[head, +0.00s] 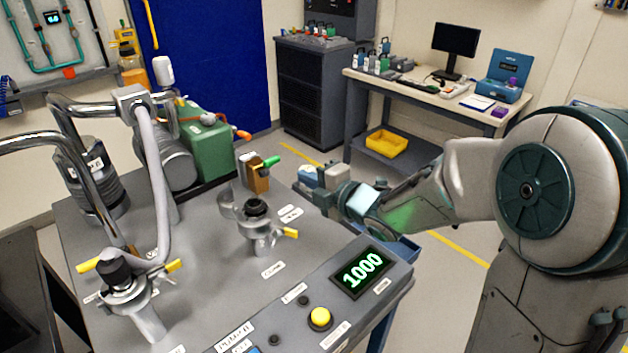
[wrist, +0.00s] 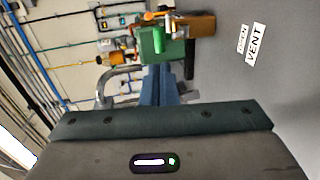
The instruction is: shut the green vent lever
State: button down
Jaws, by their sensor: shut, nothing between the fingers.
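The green vent lever (head: 271,162) sticks out from a small brass valve body (head: 258,178) on the right side of the grey bench top. The lever points to the right and slightly up. My gripper (head: 303,187) is to the right of the valve, apart from it, with its fingers pointing toward the valve. In the wrist view the fingers (wrist: 161,82) are together and empty. The brass body (wrist: 195,23) lies beyond the fingertips there, with bright green (wrist: 158,39) beside it. The VENT label (wrist: 256,43) lies on the bench top.
A silver valve with a black knob (head: 256,208) stands left of my gripper. A green pump (head: 209,145) is behind the vent valve. The control panel with a 1000 display (head: 362,271) and yellow button (head: 319,317) is in front. Open floor separates the bench from the desk (head: 430,95).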

aim_at(274, 162)
jog(key=p+x, duration=0.1)
jog(key=x, duration=0.8)
jog(key=shift+w+a, duration=0.15)
jog(key=shift+w, duration=0.05)
jog(key=shift+r, duration=0.15)
